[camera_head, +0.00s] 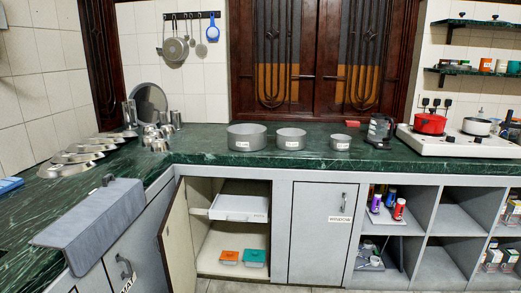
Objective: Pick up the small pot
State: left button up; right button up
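Three grey metal pots stand in a row on the green marble counter (215,155), getting smaller to the right. The small pot (340,142) is the rightmost. It stands upright near the counter's front part, apart from the medium pot (291,139) on its left. The large pot (247,138) is at the left of the row. Nothing covers the small pot. Neither my left nor my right gripper is in view.
A dark clear jug (380,131) stands right of the small pot. Beyond it is a white stove (455,144) with a red pot (430,124). Steel cups and plates fill the left corner. A cabinet door (178,240) stands open below the counter.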

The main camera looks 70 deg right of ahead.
aim_at(339, 142)
jog(key=z, duration=2.8)
